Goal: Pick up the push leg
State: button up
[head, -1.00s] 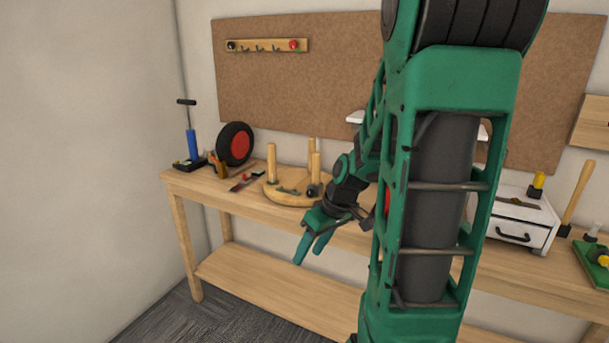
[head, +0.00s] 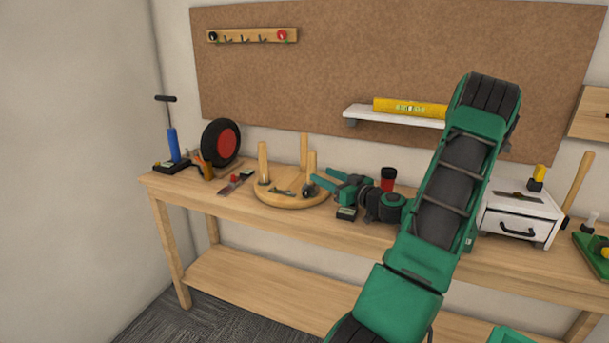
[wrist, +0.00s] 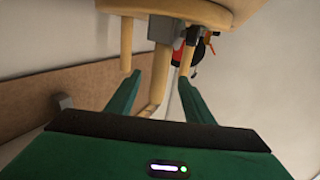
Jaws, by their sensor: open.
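A round wooden stool seat (head: 290,198) lies on the bench with upright legs. These are a left leg (head: 263,163), a back leg (head: 304,150) and a front right leg (head: 311,163). I cannot tell by look which is the push leg. My gripper (head: 318,181) is open, just right of the front right leg. In the upside-down wrist view, my gripper (wrist: 159,78) has one leg (wrist: 157,88) in line with the gap between its fingers. A grey block (wrist: 165,28) sits at that leg's base. Contact is not visible.
A black wheel with a red hub (head: 221,142), a blue pump (head: 172,145) and small tools stand left on the bench (head: 230,205). A red, black-topped canister (head: 388,180) is behind my wrist. A white drawer box (head: 519,215) stands right. A shelf (head: 375,115) holds a yellow level (head: 408,107).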

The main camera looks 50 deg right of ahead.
jog(key=w, duration=0.7)
jog(key=w+d, duration=0.1)
jog(key=w, duration=0.3)
jog(key=shift+a, duration=0.1)
jog(key=c, duration=1.1)
